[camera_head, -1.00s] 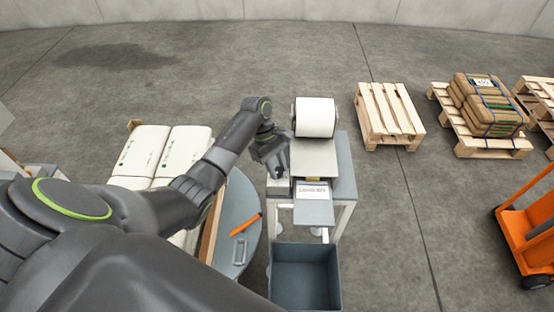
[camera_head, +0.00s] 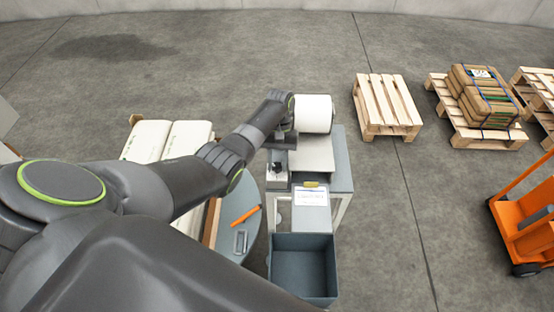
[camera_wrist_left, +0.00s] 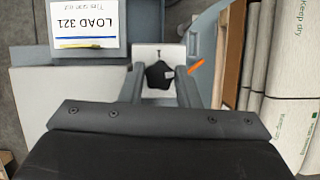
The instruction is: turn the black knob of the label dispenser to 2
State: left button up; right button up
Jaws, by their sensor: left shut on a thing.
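The label dispenser (camera_head: 318,155) stands on a grey-topped table, with a white label roll (camera_head: 313,113) at its back. Its black knob (camera_wrist_left: 159,75) sits on a pale panel (camera_wrist_left: 152,53) at the dispenser's left side in the head view. The knob is several-sided, with a small white mark on its face. My left gripper (camera_head: 278,167) is over this panel, and the wrist view shows its fingers (camera_wrist_left: 160,83) on either side of the knob, shut on it. A small dark mark shows on the panel beyond the knob; I cannot read the setting. My right gripper is out of view.
A printed label (camera_head: 311,197) lies at the dispenser's front, above an empty grey bin (camera_head: 303,241). A round blue-grey table (camera_head: 250,232) with an orange marker (camera_head: 246,215) is at left. White sacks (camera_head: 187,138) lie behind it. Pallets stand at right.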

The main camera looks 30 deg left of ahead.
pick_arm(q)
jog(key=shift+m+y, duration=0.5)
jog(key=shift+m, duration=0.5)
jog(key=o, duration=1)
jog(key=shift+c, duration=0.2)
jog(key=shift+r, duration=0.1)
jog(key=shift+w+r+p, duration=0.25)
jog(key=shift+r+p, duration=0.1)
jog(key=v, duration=0.7)
jog(key=shift+a, duration=0.15)
